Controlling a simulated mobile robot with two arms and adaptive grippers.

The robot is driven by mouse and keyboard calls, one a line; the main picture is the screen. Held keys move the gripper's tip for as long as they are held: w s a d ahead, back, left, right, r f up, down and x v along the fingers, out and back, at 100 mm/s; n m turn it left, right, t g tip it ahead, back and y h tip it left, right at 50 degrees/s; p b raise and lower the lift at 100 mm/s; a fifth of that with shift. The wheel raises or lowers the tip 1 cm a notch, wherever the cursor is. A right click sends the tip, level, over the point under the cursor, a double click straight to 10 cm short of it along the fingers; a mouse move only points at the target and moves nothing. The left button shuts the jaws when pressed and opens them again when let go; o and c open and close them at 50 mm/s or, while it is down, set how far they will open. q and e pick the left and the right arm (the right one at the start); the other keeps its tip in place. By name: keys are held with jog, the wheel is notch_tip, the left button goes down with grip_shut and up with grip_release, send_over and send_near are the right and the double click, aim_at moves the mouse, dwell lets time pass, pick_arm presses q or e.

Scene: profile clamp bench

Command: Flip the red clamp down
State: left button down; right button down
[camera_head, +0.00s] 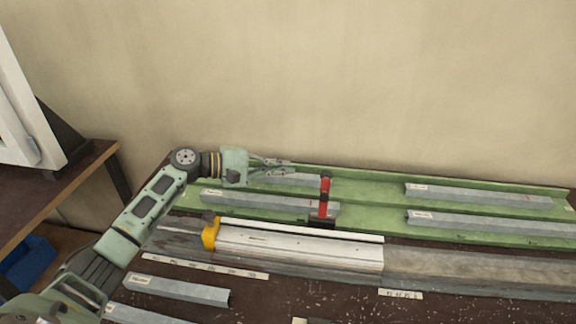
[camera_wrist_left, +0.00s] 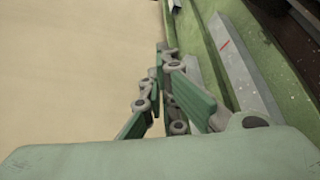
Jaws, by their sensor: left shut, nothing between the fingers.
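The red clamp (camera_head: 325,195) stands upright behind the white profile, its red handle banded with dark parts and its dark base low at the profile's back edge. My left gripper (camera_head: 288,167) is left of the clamp's top and a little higher in the picture, above the green tray. Its fingers are shut and empty, pointing right, with a visible gap to the clamp. In the left wrist view the shut fingers (camera_wrist_left: 165,50) fill the middle, and I cannot make out the red handle there. My right gripper is not in view.
The white profile (camera_head: 300,247) lies at the front with a yellow piece (camera_head: 210,233) at its left end. Grey bars (camera_head: 478,196) lie in the green tray (camera_head: 380,205) behind. Loose bars (camera_head: 177,290) lie at the front left. A wall rises behind the bench.

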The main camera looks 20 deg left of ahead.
pick_arm(q)
jog(key=p+x, duration=0.2)
jog(key=x, duration=0.7)
jog(key=s, duration=0.1)
jog(key=s+r+p, duration=0.1)
jog(key=s+d+r+p, duration=0.1)
jog(key=s, duration=0.1)
